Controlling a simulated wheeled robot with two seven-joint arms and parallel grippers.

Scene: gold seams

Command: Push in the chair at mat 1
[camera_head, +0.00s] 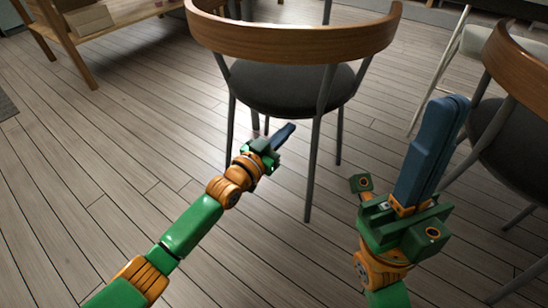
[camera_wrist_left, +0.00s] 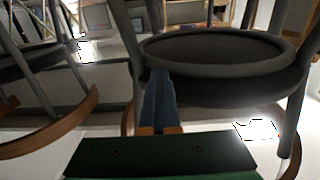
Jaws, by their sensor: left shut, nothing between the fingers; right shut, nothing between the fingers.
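A chair (camera_head: 292,38) with a curved wooden backrest, dark round seat and thin grey legs stands upright at the top centre of the head view. Its dark seat (camera_wrist_left: 222,50) seems to fill the upper middle of the left wrist view. My left gripper (camera_head: 290,128) is shut and empty, low by the chair's legs and below its seat in the picture. Its blue fingers (camera_wrist_left: 157,75) overlap the seat's edge in the wrist view; I cannot tell whether they touch it. My right gripper (camera_head: 452,101) is shut and empty, right of the chair. No mat or number shows.
A second similar chair (camera_head: 515,62) stands at the right edge, close to my right gripper. A pale metal-framed piece (camera_head: 440,72) stands behind it. A wooden table or shelf (camera_head: 110,14) is at the upper left. The plank floor (camera_head: 100,150) at left is clear.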

